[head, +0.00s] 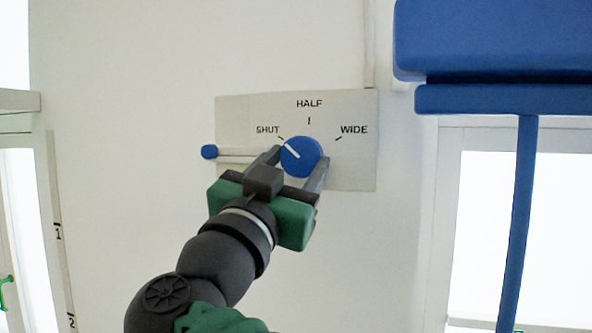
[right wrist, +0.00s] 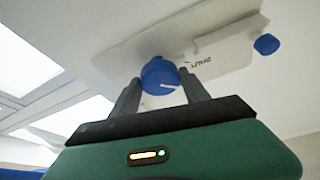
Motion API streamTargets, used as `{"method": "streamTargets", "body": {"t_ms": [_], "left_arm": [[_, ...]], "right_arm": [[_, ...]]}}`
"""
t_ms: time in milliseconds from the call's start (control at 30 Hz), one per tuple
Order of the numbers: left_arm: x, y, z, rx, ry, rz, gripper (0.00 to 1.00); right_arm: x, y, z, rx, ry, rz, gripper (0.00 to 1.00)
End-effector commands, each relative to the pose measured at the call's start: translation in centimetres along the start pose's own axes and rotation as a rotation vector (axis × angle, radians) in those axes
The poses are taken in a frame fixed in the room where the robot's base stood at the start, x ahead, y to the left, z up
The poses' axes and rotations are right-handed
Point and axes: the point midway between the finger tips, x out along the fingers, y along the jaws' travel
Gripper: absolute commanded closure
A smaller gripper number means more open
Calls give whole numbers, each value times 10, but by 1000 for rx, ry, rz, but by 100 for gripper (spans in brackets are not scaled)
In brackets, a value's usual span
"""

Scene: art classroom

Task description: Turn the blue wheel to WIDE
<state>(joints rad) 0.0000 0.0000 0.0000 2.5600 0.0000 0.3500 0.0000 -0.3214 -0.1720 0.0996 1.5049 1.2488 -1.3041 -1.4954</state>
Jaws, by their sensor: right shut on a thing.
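The blue wheel (head: 302,157) is a round knob on a pale panel (head: 358,172) on the wall. Its white pointer line aims up and left, at the SHUT mark. HALF is printed above the wheel and WIDE to its upper right. My right gripper (head: 296,168) is shut on the wheel, one finger on each side of it. In the right wrist view the wheel (right wrist: 160,76) sits between the two fingertips, with its white line showing. My left gripper is not in view.
A lever with a blue knob (head: 209,152) sticks out at the panel's left. A large blue object (head: 495,45) with a blue post (head: 517,220) stands at the right. Bright windows (head: 555,220) flank the wall. The wall below the panel is bare.

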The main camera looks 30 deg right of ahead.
Motion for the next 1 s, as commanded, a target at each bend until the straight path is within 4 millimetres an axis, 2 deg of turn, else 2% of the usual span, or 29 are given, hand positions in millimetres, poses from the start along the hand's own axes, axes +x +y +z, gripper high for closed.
{"method": "streamTargets", "body": {"t_ms": [467,1000], "left_arm": [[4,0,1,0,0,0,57],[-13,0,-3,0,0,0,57]], "right_arm": [[1,-5,-1,412,-1,171,87],[2,-9,-4,885,-3,369,87]]}}
